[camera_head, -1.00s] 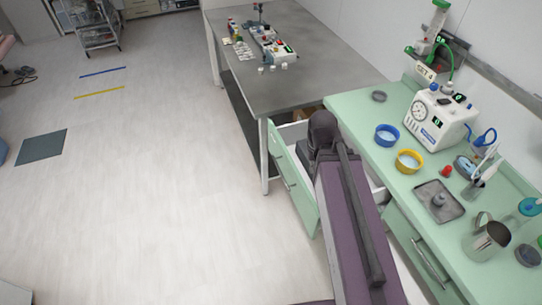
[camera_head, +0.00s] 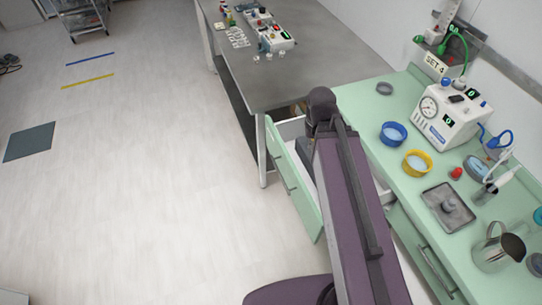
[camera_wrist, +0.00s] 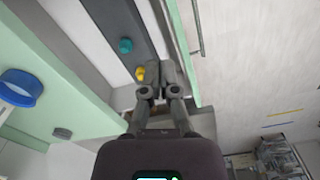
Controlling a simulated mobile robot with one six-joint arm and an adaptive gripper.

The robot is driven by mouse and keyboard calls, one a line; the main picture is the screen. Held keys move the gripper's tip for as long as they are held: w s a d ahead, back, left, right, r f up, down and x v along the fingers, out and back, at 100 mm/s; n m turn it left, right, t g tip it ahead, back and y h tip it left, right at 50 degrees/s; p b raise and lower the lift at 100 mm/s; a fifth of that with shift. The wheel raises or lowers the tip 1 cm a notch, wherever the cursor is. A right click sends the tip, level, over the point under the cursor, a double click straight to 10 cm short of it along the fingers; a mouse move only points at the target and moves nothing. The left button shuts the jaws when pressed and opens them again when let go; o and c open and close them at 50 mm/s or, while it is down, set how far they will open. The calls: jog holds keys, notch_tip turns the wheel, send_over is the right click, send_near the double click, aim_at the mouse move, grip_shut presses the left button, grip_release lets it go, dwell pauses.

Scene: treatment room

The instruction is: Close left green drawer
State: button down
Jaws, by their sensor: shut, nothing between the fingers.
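The left green drawer (camera_head: 290,184) is pulled open from the green counter in the head view. Its front panel with a bar handle stands out over the floor, and my arm covers much of its inside. In the wrist view the green front panel (camera_wrist: 182,48) runs down right of centre, with its handle (camera_wrist: 196,25) on the outer side. My gripper (camera_wrist: 158,68) is shut and empty, pointing over the drawer's inside, close to the panel's inner side. I cannot tell whether it touches the panel. My arm hides my gripper in the head view.
A dark grey insert (camera_wrist: 118,22) with a teal item (camera_wrist: 126,46) and a yellow item (camera_wrist: 140,73) lies in the drawer. The counter (camera_head: 372,108) carries a blue bowl (camera_head: 393,133), a yellow bowl (camera_head: 417,163) and a white device (camera_head: 445,117). A grey table (camera_head: 300,75) stands behind.

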jog(key=shift+d, duration=0.3)
jog(key=w+a+f+n+t+h+b, duration=0.1)
jog(key=w+a+f+n+h+b, duration=0.3)
jog(key=a+f+n+b, duration=0.6)
jog(key=w+a+f+n+t+h+b, duration=0.1)
jog(key=w+a+f+n+h+b, duration=0.4)
jog(key=b, duration=1.3)
jog(key=w+a+f+n, duration=0.4)
jog(key=a+f+n, duration=0.2)
jog(key=a+f, duration=0.1)
jog(key=shift+w+f+t, duration=0.2)
jog(key=shift+w+t, duration=0.05)
jog(key=shift+t, duration=0.15)
jog(key=shift+f+b, duration=0.15)
jog(key=shift+b, duration=0.15)
